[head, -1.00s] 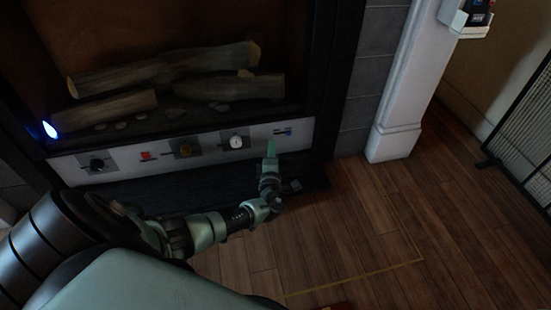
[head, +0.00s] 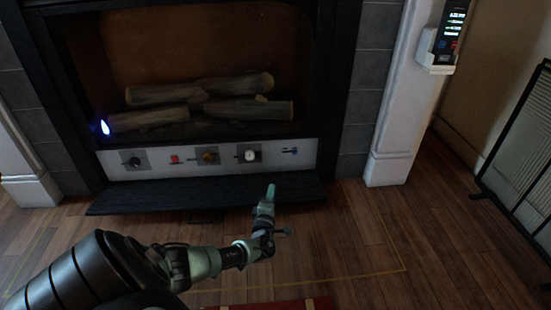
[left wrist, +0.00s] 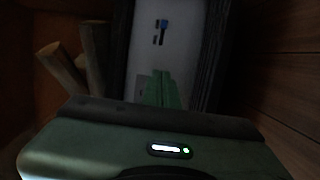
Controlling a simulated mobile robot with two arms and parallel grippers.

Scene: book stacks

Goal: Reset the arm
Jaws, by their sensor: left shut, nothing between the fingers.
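My left arm comes in from the lower left of the head view. Its gripper (head: 270,192) is shut and empty, its green fingertips pointing up in the picture, in front of the fireplace's black ledge (head: 150,199). In the left wrist view the closed fingers (left wrist: 162,88) point toward the white control panel, with its blue switch (left wrist: 164,24) beyond them. The fingers look apart from the panel. My right gripper is not in view.
The fireplace panel (head: 225,158) carries knobs and switches. Logs (head: 215,112) and a small blue flame (head: 105,127) sit above it. A remote in a white holder (head: 437,60) is on the right column. A black mesh screen (head: 525,150) stands at the right. The wooden floor (head: 370,240) between is open.

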